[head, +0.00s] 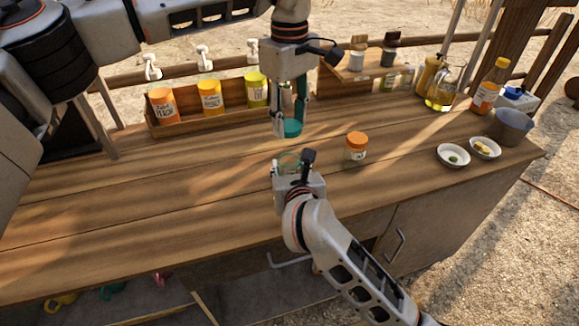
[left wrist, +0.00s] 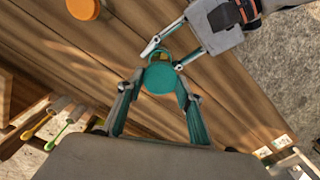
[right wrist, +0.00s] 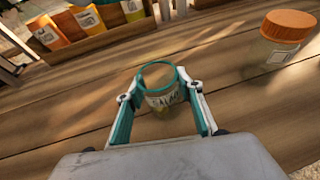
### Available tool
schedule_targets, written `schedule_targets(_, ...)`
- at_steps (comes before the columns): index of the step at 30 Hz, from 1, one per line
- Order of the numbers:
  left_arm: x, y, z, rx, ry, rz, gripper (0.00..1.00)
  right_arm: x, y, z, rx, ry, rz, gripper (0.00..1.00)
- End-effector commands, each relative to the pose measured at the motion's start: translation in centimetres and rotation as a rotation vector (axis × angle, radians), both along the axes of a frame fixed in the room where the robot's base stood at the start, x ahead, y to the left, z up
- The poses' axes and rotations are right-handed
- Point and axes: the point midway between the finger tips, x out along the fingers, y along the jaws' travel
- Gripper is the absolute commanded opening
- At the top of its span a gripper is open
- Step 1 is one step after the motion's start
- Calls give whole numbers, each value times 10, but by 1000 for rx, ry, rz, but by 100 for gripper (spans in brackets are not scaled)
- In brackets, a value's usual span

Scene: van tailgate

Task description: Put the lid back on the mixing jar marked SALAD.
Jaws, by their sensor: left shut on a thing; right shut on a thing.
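The SALAD jar (right wrist: 163,98) is clear glass with a teal rim and stands upright with its mouth uncovered in the right wrist view. It also shows in the head view (head: 289,160). My right gripper (right wrist: 160,91) is shut around its sides, low over the counter. The teal lid (head: 291,129) is in my left gripper (head: 290,122), which is shut on it from above. The lid is held apart from the jar, higher than its mouth. In the left wrist view the lid (left wrist: 161,78) hides part of the jar.
A jar with an orange lid (head: 356,148) stands on the wooden counter (head: 130,205) to the right. White bowls (head: 453,156), a grey pot (head: 510,127) and bottles (head: 486,86) are farther right. A rack of labelled jars (head: 210,98) is behind. The counter's left is clear.

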Motion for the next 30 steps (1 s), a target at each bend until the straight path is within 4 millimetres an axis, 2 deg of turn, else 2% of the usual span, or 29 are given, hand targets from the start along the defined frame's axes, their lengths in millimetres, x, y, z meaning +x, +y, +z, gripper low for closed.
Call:
schedule_targets(10, 0, 1, -45, 1, 2, 0, 28, 0, 0, 0, 0, 0, 0, 0)
schedule_targets(30, 0, 0, -51, 1, 2, 0, 28, 0, 0, 0, 0, 1, 0, 0)
